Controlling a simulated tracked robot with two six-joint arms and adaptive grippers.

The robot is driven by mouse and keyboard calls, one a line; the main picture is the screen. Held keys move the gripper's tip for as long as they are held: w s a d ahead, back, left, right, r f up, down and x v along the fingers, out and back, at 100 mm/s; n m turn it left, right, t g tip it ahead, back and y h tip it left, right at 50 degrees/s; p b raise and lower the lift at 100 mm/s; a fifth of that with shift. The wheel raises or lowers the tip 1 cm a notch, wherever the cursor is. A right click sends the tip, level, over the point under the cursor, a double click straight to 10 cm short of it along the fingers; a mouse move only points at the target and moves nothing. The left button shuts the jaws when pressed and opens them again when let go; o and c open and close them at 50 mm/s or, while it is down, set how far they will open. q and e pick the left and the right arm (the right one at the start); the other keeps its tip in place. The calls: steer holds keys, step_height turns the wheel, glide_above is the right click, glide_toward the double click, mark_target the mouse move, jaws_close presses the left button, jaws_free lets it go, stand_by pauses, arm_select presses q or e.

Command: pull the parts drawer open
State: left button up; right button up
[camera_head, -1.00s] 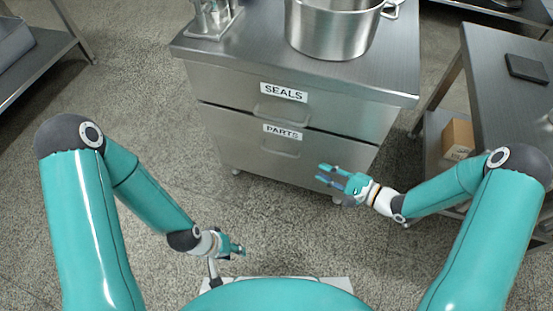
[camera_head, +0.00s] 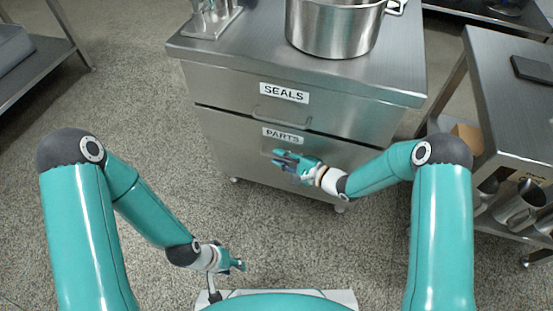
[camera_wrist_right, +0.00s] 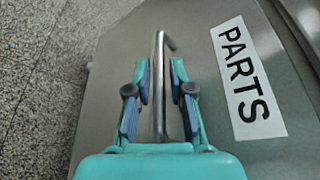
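The parts drawer (camera_head: 228,137) is the lower drawer of the steel cabinet, with a white PARTS label (camera_head: 283,135); its front looks flush with the cabinet. My right gripper (camera_head: 277,158) is at this drawer's handle, mostly hiding it in the head view. In the right wrist view the handle bar (camera_wrist_right: 159,85) runs between the two fingers of the right gripper (camera_wrist_right: 161,85). The fingers are apart, with a narrow gap showing on each side of the bar. My left gripper (camera_head: 240,264) is low over the floor, away from the cabinet, too small to read.
The seals drawer (camera_head: 225,90) is above, looking shut. A steel pot (camera_head: 333,30) and a small metal rack (camera_head: 211,20) stand on the cabinet top. A table (camera_head: 505,95) with a lower shelf of metal vessels stands right. The floor before the cabinet is clear.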

steer(key=shift+w+a, duration=0.15)
steer(key=shift+a, duration=0.1)
jaws_close()
